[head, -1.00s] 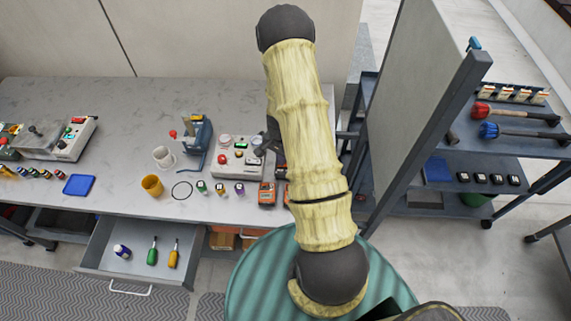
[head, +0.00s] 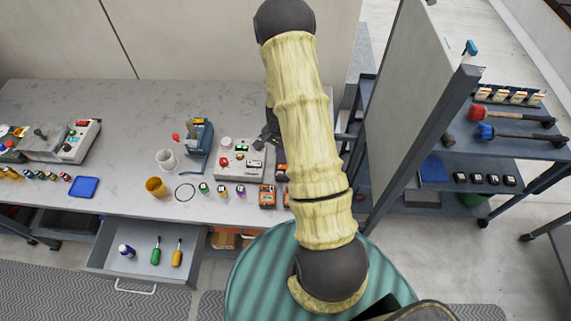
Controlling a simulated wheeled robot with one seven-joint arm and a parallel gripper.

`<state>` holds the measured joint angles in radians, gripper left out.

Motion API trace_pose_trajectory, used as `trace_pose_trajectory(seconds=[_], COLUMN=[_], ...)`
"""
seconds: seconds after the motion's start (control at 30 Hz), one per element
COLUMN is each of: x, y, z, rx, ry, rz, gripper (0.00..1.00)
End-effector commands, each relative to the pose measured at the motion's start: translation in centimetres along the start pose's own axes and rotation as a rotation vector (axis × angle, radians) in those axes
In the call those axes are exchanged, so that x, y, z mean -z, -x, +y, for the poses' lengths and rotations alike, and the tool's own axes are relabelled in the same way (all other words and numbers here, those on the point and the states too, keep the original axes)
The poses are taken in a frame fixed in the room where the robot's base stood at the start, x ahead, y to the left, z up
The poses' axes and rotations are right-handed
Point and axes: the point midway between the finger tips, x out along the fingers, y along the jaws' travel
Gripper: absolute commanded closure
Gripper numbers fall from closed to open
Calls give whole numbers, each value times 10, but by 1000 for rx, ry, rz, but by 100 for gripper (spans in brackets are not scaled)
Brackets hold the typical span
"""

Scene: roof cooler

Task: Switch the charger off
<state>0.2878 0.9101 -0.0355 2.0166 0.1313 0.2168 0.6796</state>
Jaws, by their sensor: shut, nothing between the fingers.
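A pale control box (head: 225,171) with red, green and dark controls on its top stands on the workbench, left of my arm. It may be the charger, but I cannot read any label. Orange-and-black units (head: 267,196) sit at the bench edge just in front of it, partly behind my arm. My gripper (head: 264,141) is shut and empty, over or beside the back right part of the box. I cannot tell whether it touches the box. My arm hides what lies to the right of it.
Small coloured bottles (head: 221,190), a yellow cup (head: 155,187), a white mug (head: 166,160) and a blue tool stand (head: 198,140) are left of the box. An open drawer (head: 140,245) juts out below. A grey upright panel (head: 410,90) stands to the right.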

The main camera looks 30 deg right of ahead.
Motion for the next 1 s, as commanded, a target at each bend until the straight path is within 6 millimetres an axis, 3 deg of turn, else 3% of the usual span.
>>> trace_pose_trajectory(seconds=[0.2, 0.83, 1.0], x=[0, 0, -8], y=[16, 18, 32], z=[0, 0, -5], rx=[0, 0, 13], ry=[-1, 1, 64], rz=[0, 0, 10], gripper=[100, 100, 100])
